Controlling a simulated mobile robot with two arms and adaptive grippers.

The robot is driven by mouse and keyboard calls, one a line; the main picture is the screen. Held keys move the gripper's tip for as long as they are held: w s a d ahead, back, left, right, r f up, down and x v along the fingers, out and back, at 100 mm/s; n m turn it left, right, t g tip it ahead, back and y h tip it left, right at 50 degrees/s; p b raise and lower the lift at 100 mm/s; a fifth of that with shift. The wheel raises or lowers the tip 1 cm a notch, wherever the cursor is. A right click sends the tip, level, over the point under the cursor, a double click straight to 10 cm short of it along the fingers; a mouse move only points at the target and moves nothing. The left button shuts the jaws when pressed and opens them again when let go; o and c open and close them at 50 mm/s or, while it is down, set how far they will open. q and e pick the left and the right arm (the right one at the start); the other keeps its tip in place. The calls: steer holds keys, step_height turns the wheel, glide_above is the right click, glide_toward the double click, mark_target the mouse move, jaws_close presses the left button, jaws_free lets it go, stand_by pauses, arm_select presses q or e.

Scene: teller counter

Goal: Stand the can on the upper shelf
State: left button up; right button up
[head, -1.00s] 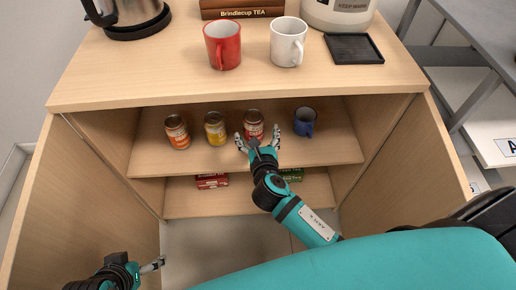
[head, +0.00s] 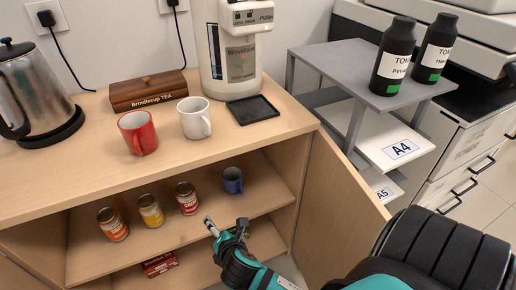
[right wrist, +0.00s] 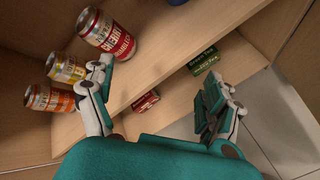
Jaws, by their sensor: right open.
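A red-labelled can (head: 187,198) stands upright on the upper shelf (head: 165,238) of the open cabinet, to the right of a yellow can (head: 150,211) and an orange can (head: 112,224). The same red can (right wrist: 107,36) shows large at the upper left of the right wrist view. My right gripper (head: 225,223) is in front of the shelf, to the lower right of the red can and apart from it. In the right wrist view its fingers (right wrist: 160,80) are spread wide with nothing between them. My left gripper is out of view.
A blue mug (head: 232,181) stands on the upper shelf right of the cans. A red box (head: 160,264) and a green box (right wrist: 204,61) lie on the lower shelf. The open right door (head: 340,205) borders my right arm. Mugs, a kettle and a dispenser stand on the counter.

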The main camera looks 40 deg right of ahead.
steer(key=s+a+f+m+g+y, duration=0.1)
steer(key=s+m+g, duration=0.6)
steer(key=s+m, duration=1.1)
steer(key=a+m+y, duration=0.1)
steer(key=y, duration=0.1)
steer(key=shift+y, duration=0.4)
steer(key=shift+s, duration=0.1)
steer(key=shift+c, duration=0.3)
